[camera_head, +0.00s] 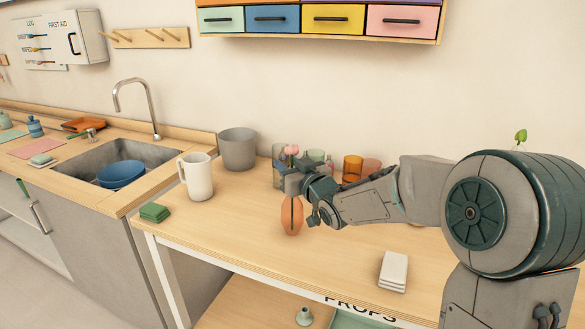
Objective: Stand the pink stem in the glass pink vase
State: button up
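The pink stem's pink blossom (292,149) shows just above my gripper. Below the gripper stands a rounded, translucent salmon-pink vase (287,220), upright on the wooden counter. A dark upright line shows within the vase's outline, in line with the blossom; it looks like the stem's lower part, but I cannot tell for sure whether it is inside or in front. My gripper (289,182) is at the stem, right above the vase, and hides the vase's mouth and the middle of the stem. The fingers are too small and overlapped to show whether they are closed on it.
Several coloured glasses, including an amber one (352,168), stand behind my gripper and arm. A green sponge (155,213) and white stack (393,271) lie near the front edge.

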jog(key=v, duration=1.3)
jog(key=shift+s, duration=0.4)
jog(key=shift+d+p, duration=0.2)
jog(key=shift+p, duration=0.1)
jog(key=s+d+f+m+g+h+p, duration=0.2)
jog(key=s+d+m+g+h+p, duration=0.25)
jog(key=d+h, duration=0.55)
jog(key=s+d+f+m+g+p, duration=0.1)
jog(key=s+g, duration=0.6)
jog(key=s, duration=1.2)
jog(key=m+p, duration=0.1)
jog(key=p, duration=0.1)
jog(key=shift+d+g+p, duration=0.35)
jog(key=shift+p, duration=0.05)
